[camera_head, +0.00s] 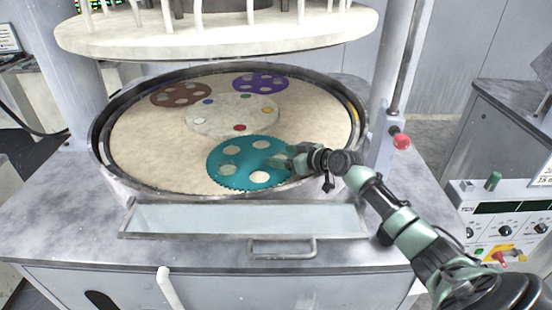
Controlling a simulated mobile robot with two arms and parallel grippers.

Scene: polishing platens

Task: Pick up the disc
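A teal toothed disc (232,178) with several round holes lies flat on the front of the round beige platen (140,150). A brown disc (180,90) lies at the back left of the platen, and a purple disc (261,77) lies at the back right. My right gripper (274,162) reaches in from the right, with its fingertips over the right edge of the teal disc. The fingers are small and partly merge with the disc's colour. I cannot tell whether they are open, or touch or grip it. My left gripper is out of view.
A raised dark rim (104,165) surrounds the platen. A thick upper plate (220,40) hangs above its back. An upright post (402,80) with a red knob (401,142) stands at right. A shallow tray (240,218) and a handle (282,249) are in front.

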